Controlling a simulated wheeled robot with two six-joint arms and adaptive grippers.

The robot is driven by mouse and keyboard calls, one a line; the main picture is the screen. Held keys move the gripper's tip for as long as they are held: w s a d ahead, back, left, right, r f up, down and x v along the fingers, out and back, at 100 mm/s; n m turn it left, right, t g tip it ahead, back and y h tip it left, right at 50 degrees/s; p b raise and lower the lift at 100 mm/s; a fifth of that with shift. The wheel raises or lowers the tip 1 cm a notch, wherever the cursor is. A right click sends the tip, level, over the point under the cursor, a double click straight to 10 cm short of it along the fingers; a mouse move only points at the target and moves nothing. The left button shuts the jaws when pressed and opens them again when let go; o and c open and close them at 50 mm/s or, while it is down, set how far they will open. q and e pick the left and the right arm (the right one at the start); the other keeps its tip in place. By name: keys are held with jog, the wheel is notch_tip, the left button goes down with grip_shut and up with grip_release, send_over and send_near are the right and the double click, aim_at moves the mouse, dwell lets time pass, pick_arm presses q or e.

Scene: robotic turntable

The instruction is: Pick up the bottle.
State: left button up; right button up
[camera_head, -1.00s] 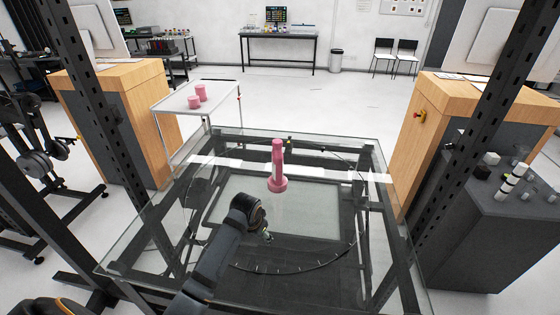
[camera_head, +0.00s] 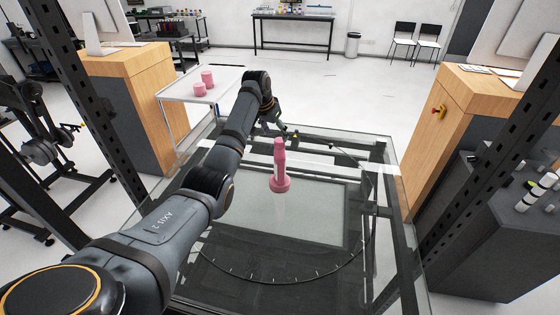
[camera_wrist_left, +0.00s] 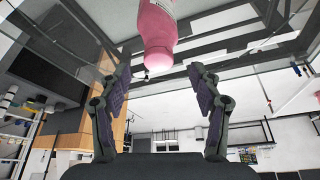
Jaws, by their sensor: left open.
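The pink bottle (camera_head: 279,160) stands upright on the glass turntable table (camera_head: 330,260), with a wider pink part at its foot. In the left wrist view the bottle (camera_wrist_left: 157,30) shows at the top centre, cut by the frame edge, beyond the fingertips and roughly in line with the gap between them. My left gripper (camera_head: 274,120) is beyond and slightly left of the bottle's top in the head view, partly hidden by its wrist. In the wrist view its two dark fingers (camera_wrist_left: 158,75) are apart with nothing between them. My right gripper is not in view.
A white side table (camera_head: 200,92) with pink pieces stands at the back left. Wooden cabinets flank the glass table at left (camera_head: 130,65) and right (camera_head: 470,90). Dark metal posts (camera_head: 85,90) rise at both sides. The glass around the bottle is clear.

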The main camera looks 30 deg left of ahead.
aim_at(279, 140)
pick_arm(q)
jog(key=shift+w+f, duration=0.15)
jog(key=shift+f, duration=0.2)
jog(key=shift+w+d+f, duration=0.1)
jog(key=shift+f, duration=0.05)
jog(key=p+x, duration=0.1)
jog(key=x, duration=0.2)
jog(key=shift+w+f+p, duration=0.25)
jog(key=shift+p, duration=0.15)
jog(key=shift+w+f, duration=0.25)
jog(key=shift+f, duration=0.3)
grip_shut()
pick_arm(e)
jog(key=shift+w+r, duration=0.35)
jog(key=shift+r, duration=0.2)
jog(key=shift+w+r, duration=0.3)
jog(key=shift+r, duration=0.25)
pick_arm(q)
jog(key=shift+r, duration=0.1)
